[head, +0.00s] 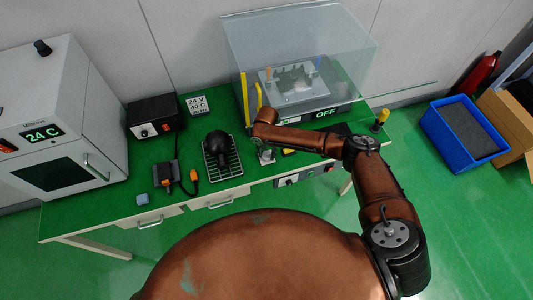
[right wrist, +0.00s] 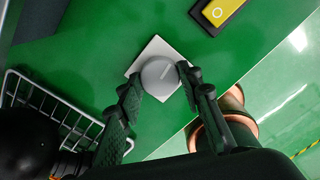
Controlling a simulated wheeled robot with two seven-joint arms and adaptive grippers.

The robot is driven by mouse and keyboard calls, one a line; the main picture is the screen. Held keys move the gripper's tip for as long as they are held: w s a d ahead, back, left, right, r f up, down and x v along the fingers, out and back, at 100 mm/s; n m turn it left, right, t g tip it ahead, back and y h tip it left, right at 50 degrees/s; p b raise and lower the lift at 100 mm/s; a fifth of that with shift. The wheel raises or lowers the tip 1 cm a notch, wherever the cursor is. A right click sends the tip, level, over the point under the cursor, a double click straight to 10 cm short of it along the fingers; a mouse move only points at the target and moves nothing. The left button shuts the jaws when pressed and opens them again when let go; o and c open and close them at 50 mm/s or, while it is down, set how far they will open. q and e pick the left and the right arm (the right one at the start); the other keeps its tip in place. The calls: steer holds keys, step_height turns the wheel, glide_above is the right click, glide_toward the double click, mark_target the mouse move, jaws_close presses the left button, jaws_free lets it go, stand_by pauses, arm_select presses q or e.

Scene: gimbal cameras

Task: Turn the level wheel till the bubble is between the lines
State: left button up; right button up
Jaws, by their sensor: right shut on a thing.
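A round grey wheel (right wrist: 159,75) with a light mark on its top sits on a white square plate (right wrist: 148,52) on the green bench. My right gripper (right wrist: 160,79) has its two dark fingers on either side of the wheel and is shut on it. I cannot make out a bubble or lines in either view. My left gripper is not in view.
A wire rack (right wrist: 62,112) with a black round object (head: 222,143) is left of the gripper. A yellow and black switch (right wrist: 219,11) lies to the right. A clear hood (head: 300,50) stands behind, and a grey oven (head: 55,120) at far left. A blue crate (head: 447,143) is on the floor.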

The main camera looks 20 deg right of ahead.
mark_target(266, 155)
steer(key=o, duration=1.2)
steer(key=shift+c, duration=0.2)
step_height(266, 155, up, 12)
